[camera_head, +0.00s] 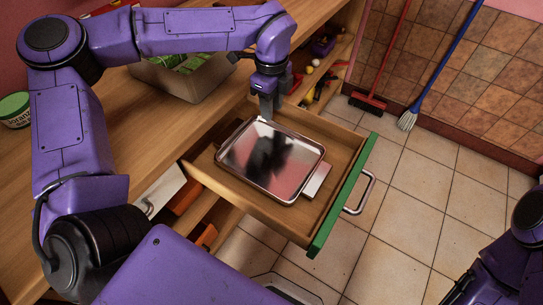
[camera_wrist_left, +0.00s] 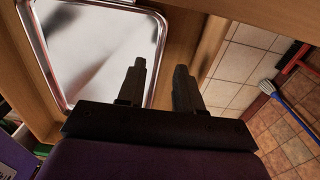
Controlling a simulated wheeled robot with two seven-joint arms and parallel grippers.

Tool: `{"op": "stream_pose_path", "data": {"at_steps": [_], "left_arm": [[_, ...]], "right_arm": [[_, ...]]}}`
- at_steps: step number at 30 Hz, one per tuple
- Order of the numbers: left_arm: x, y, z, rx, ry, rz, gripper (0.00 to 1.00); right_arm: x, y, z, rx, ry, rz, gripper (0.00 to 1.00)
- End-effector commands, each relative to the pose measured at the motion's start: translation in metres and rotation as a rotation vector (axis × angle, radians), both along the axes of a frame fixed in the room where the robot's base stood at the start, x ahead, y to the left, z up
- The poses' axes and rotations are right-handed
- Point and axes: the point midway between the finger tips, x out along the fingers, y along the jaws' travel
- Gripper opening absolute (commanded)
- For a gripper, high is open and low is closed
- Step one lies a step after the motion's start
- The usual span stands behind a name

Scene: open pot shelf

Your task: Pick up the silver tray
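The silver tray (camera_head: 290,170) is a shallow, shiny rectangle with a raised rim. It lies in a pulled-out wooden drawer (camera_head: 295,232) with a green front (camera_head: 343,195). It fills the left of the left wrist view (camera_wrist_left: 95,45). My left gripper (camera_head: 267,114) points down at the tray's far edge in the head view.
A pale flat piece (camera_head: 317,180) pokes out beside the tray. A bin with green packets (camera_head: 190,75) and a green-lidded tub (camera_head: 15,110) stand on the wooden counter. A red broom (camera_head: 369,103) and blue mop (camera_head: 409,119) lean at the wall. The tiled floor beyond the handle is clear.

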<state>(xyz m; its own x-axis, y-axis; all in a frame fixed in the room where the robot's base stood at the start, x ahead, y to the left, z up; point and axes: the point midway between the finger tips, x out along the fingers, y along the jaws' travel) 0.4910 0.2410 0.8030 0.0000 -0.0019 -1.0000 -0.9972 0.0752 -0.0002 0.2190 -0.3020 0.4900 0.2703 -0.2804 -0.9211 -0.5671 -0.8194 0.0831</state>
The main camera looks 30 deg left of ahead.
Motion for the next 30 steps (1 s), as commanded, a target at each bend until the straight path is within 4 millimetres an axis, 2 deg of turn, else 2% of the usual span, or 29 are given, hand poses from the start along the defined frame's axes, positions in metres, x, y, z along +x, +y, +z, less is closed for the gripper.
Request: {"op": "stream_pose_path", "data": {"at_steps": [4,8,14,15,17,18,27,30], "left_arm": [[0.000,0.001,-0.030,0.001,0.005,-0.002,0.35],[0.001,0.001,-0.042,0.001,0.002,-0.001,0.35],[0.001,0.001,-0.043,0.001,0.001,-0.002,0.35],[0.001,0.001,-0.043,0.001,0.001,-0.002,0.22],[0.001,0.001,-0.043,0.001,0.001,-0.002,0.03],[0.001,0.001,-0.043,0.001,0.001,-0.002,0.00],[0.001,0.001,-0.041,0.001,0.000,-0.003,0.00],[0.001,0.000,-0.030,0.001,-0.001,-0.004,0.00]], "right_arm": [[0.000,0.000,0.000,0.000,0.000,0.000,0.43],[0.000,0.000,-0.001,0.000,0.000,0.000,0.43],[0.000,0.000,-0.001,0.000,0.000,0.000,0.43],[0.000,0.000,-0.001,0.000,0.000,0.000,0.43],[0.000,0.000,-0.001,0.000,0.000,0.000,0.43],[0.000,0.000,-0.001,0.000,0.000,0.000,0.43],[0.000,0.000,0.000,0.000,0.000,0.000,0.43],[0.000,0.000,0.009,0.001,0.001,0.000,0.43]]}}
